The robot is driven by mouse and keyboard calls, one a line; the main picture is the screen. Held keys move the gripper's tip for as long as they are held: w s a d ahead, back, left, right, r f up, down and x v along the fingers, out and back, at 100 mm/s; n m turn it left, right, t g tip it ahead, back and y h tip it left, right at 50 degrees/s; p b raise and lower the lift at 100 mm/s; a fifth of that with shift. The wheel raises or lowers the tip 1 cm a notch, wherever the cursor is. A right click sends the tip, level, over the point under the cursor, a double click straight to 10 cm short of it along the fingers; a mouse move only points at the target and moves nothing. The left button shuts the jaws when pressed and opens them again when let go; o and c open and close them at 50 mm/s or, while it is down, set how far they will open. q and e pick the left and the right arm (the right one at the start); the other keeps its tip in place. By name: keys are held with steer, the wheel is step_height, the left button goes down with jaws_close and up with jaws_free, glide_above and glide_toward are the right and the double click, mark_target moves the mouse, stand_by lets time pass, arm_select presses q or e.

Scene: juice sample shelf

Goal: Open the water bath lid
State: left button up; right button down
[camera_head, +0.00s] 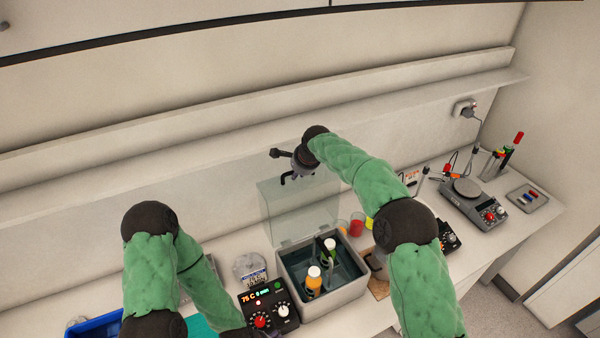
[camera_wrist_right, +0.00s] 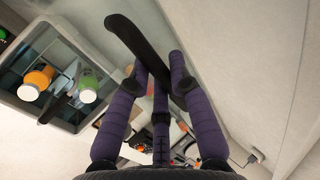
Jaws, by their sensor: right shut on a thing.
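The grey water bath (camera_head: 325,312) stands on the bench with its top open. Its clear lid (camera_head: 292,215) is tilted up to near upright along the back edge. My right gripper (camera_head: 289,168) is at the raised lid's upper edge. In the right wrist view, its purple fingers (camera_wrist_right: 156,82) are closed around the black lid handle (camera_wrist_right: 138,42). An orange bottle (camera_head: 314,281) and a green bottle (camera_head: 329,249) stand inside the bath; both also show in the right wrist view. My left arm is low at the left, and its gripper is out of sight.
A control box (camera_head: 270,310) with a lit display stands left of the bath. Colored cups (camera_head: 356,225) are to its right, near my right arm. A blue tray (camera_head: 92,325) lies at far left. A wall ledge (camera_head: 200,135) runs behind.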

steer(key=shift+w+a+r, duration=0.25)
steer(key=shift+w, duration=0.4)
steer(key=shift+r+p, duration=0.1)
steer(key=shift+p, duration=0.2)
steer(key=c, duration=1.5)
jaws_free()
steer(key=shift+o, duration=0.6)
steer(key=shift+a, duration=0.15)
steer(key=shift+w, duration=0.1)
steer(key=shift+r, duration=0.15)
steer(key=shift+d+r, duration=0.25)
steer(key=shift+r, duration=0.3)
steer(key=s+v, duration=0.1)
steer(key=v, duration=0.9)
steer(key=shift+s+f, duration=0.2)
steer(key=shift+s, duration=0.05)
